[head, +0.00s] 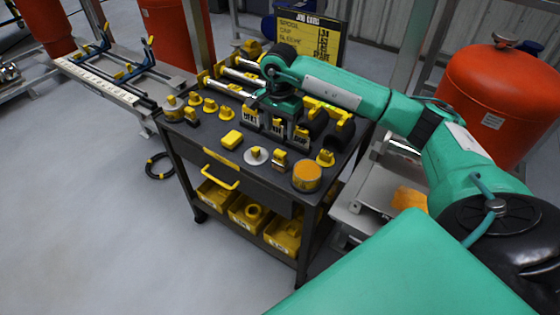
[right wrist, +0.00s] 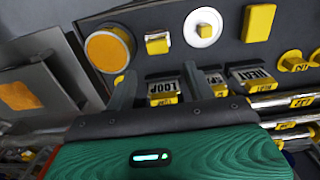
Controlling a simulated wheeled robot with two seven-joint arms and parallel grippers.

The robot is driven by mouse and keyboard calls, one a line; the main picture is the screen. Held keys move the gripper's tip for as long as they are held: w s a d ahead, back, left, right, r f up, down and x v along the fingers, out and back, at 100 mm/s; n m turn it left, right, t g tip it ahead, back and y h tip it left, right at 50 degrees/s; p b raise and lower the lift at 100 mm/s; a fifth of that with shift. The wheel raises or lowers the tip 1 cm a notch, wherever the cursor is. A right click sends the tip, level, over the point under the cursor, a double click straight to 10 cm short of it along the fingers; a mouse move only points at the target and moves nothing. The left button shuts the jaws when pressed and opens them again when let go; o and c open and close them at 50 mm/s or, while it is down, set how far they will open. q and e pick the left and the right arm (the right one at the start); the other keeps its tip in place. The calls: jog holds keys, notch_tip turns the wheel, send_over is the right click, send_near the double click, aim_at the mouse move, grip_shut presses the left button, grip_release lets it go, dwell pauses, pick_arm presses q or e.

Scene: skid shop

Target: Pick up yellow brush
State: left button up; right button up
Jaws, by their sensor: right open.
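No thing here shows clearly as a yellow brush, and I cannot tell which it is. A plain yellow block (head: 232,138) lies near the front edge of the cart top; it also shows in the right wrist view (right wrist: 258,22). A small yellow and silver piece (head: 279,162) stands to its right, also in the right wrist view (right wrist: 157,43). My right gripper (head: 277,112) is over the cart top behind these. In the right wrist view its fingers (right wrist: 157,85) are apart, with a labelled LOOP block (right wrist: 162,91) seen between them. My left gripper is out of view.
The dark cart top (head: 205,143) is crowded with yellow-knobbed parts, a white disc (head: 256,156), an orange-topped round tin (head: 307,176) and labelled blocks. Silver rods and a job card sign (head: 308,42) stand behind. Red tanks (head: 500,90) flank it.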

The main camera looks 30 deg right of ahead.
aim_at(280, 152)
notch_tip(280, 152, down, 8)
jog(key=shift+f+p, duration=0.1)
jog(key=shift+p, duration=0.6)
jog(key=shift+s+f+p, duration=0.1)
jog(key=shift+f+p, duration=0.2)
jog(key=shift+f, duration=0.1)
notch_tip(280, 152, down, 4)
jog(key=shift+s+a+r+p, duration=0.15)
jog(key=shift+r+p, duration=0.1)
jog(key=shift+p, duration=0.4)
jog(key=shift+f, duration=0.35)
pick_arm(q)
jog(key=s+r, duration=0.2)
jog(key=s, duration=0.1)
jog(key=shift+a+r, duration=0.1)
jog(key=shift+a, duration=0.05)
pick_arm(e)
jog(key=shift+f, duration=0.15)
jog(key=c, duration=0.8)
jog(key=shift+c, duration=0.2)
